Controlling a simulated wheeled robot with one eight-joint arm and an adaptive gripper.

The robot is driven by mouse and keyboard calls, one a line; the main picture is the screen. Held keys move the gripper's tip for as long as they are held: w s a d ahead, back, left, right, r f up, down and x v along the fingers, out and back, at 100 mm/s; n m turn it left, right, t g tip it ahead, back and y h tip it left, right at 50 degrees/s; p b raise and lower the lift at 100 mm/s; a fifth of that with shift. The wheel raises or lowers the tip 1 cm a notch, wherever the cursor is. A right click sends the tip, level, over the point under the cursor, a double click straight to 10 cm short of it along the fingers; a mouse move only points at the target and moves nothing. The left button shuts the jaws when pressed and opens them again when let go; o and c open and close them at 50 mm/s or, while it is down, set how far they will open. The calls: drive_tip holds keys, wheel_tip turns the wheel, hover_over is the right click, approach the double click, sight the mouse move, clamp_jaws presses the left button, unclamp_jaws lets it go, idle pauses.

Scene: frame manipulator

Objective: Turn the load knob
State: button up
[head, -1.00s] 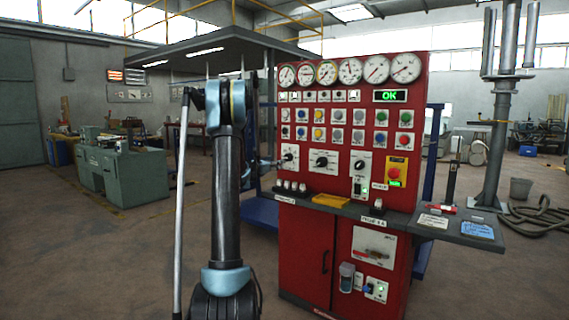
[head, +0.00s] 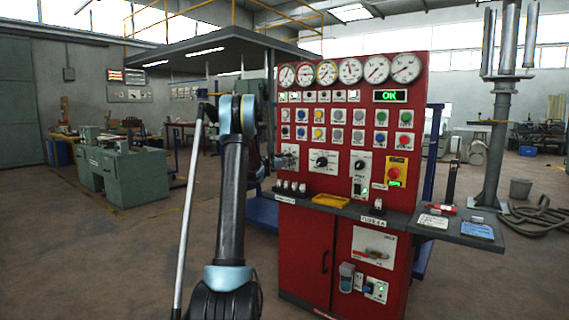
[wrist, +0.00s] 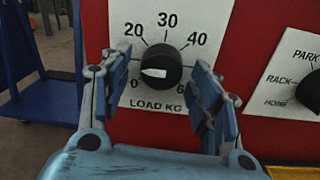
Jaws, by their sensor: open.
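The load knob (wrist: 160,68) is a black round knob with a white pointer mark, on a white plate (wrist: 190,20) labelled LOAD KG with a scale around it. Its white mark points left, between the 0 and the 20. My gripper (wrist: 161,77) is open, with one blue-grey finger left of the knob and one right of it. Neither finger appears to touch the knob; the exact depth is hard to tell. In the head view my gripper (head: 281,160) is in front of the load plate and largely hides the knob.
A second selector knob (wrist: 311,90) with PARK, RACK and HOME marks sits to the right on the red panel (head: 345,190). Below are a shelf with a yellow tray (head: 328,200) and several white switches. A blue frame (wrist: 40,95) stands left of the panel.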

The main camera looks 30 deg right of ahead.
drive_tip(key=shift+c, duration=0.2)
drive_tip(key=c, duration=1)
drive_tip(key=shift+c, duration=0.2)
drive_tip(key=shift+o, duration=0.2)
drive_tip(key=shift+w+a+r+m+g+h, duration=0.1)
drive_tip(key=shift+m+g+h, duration=0.05)
drive_tip(key=shift+m, duration=4.45)
drive_tip(key=shift+w+a+r+m+g+h, duration=0.1)
drive_tip(key=shift+r+m+g, duration=0.1)
drive_tip(key=shift+m, duration=4.4)
drive_tip(key=shift+r+m+g+h, duration=0.1)
drive_tip(key=shift+m+g+h, duration=0.05)
drive_tip(key=shift+m, duration=4.45)
